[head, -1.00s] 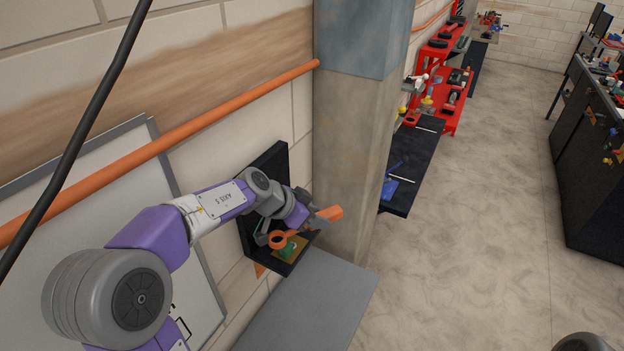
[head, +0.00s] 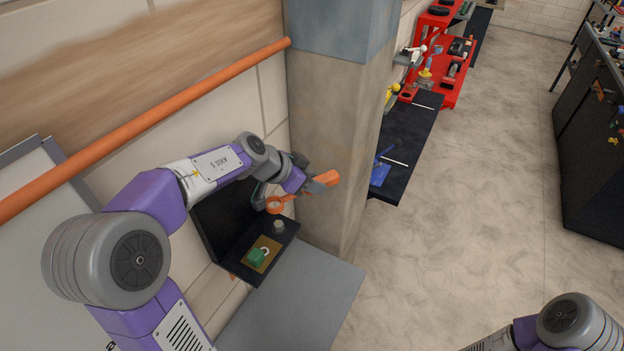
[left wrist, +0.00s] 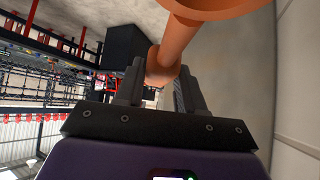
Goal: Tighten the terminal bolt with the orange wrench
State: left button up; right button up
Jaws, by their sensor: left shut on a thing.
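The orange wrench (head: 274,205) is held by my left gripper (head: 302,189) near the pillar; its ring end points left and its handle shows on the right of the fingers. In the left wrist view the wrench (left wrist: 190,40) runs between the two fingers (left wrist: 160,85), and its ring is cut off by the top edge. A grey, bolt-like stub (head: 279,226), perhaps the terminal bolt, stands in the black open box (head: 262,277) below the ring. The wrench looks apart from the stub, above it. My right gripper is out of view.
A green padlock-like part (head: 257,257) sits on a gold plate in the box. A grey surface (head: 300,300) lies below it. The concrete pillar (head: 335,130) stands close to the wrench, and an orange pipe (head: 150,125) crosses the wall.

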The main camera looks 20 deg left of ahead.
pick_arm(q)
jog(key=shift+w+f, duration=0.35)
jog(key=shift+f, duration=0.35)
jog(key=shift+s+f+b, duration=0.1)
jog(key=shift+f+b, duration=0.4)
jog(key=shift+f, duration=0.3)
notch_tip(320, 180, down, 3)
jog(key=shift+r+b, duration=0.15)
jog(key=shift+b, duration=0.4)
jog(key=shift+p, duration=0.7)
jog(key=shift+p, duration=0.45)
